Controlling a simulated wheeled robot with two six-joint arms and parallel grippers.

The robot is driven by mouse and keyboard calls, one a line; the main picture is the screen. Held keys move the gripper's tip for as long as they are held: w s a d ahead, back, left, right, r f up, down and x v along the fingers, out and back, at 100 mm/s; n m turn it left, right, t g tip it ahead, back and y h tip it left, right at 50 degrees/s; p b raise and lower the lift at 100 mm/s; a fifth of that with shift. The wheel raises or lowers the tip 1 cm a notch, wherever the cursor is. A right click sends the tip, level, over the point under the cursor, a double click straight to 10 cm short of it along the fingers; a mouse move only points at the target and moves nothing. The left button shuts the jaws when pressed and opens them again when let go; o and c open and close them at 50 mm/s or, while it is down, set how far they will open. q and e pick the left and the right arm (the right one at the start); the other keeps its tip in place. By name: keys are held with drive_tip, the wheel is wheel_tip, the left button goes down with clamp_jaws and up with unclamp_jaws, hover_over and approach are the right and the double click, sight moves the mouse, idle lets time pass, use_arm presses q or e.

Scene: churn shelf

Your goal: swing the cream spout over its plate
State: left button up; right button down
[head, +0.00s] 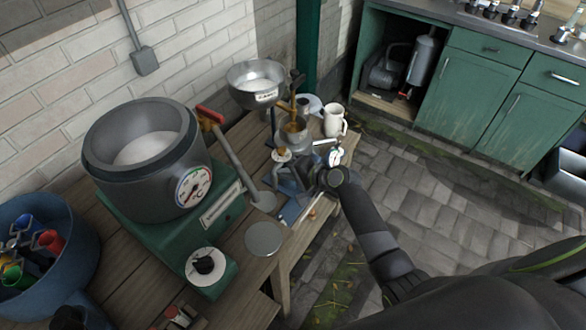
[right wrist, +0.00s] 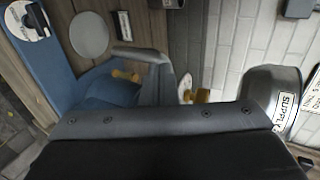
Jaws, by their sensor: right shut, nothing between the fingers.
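My right gripper (head: 302,180) reaches in from the right over the blue-based separator (head: 290,212), close against its lower parts. It is shut and holds nothing; its tips are hard to make out among the dark parts. A metal bowl marked as supply (head: 256,84) stands above, with brass fittings (head: 293,125) in front. I cannot tell which part is the cream spout. A round grey plate (head: 263,239) lies at the table's front; a similar plate may be the one in the right wrist view (right wrist: 89,33). That view also shows a grey arm (right wrist: 140,55) beside the plate. My left gripper is not in view.
A grey drum with a gauge (head: 140,160) stands on a green base left of the separator. A white mug (head: 332,121) stands right behind my gripper. A blue tub (head: 45,270) is at far left. Paved floor is open at right.

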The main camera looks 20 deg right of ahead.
sight(274, 175)
drive_tip(key=a+m+p, duration=0.1)
drive_tip(key=w+a+t+h+p, duration=0.1)
drive_tip(key=a+m+h+p, duration=0.1)
drive_tip(key=shift+w+r+m, duration=0.25)
drive_tip(key=shift+w+m, duration=0.05)
drive_tip(key=shift+w, duration=0.05)
drive_tip(key=shift+w+a+t+h+p, duration=0.2)
drive_tip(key=shift+a+t+h+p, duration=0.1)
drive_tip(key=shift+h+p, duration=0.1)
drive_tip(key=shift+w+a+f, duration=0.25)
drive_tip(key=shift+w+a, duration=0.2)
drive_tip(key=shift+w, duration=0.2)
drive_tip(key=shift+r, duration=0.1)
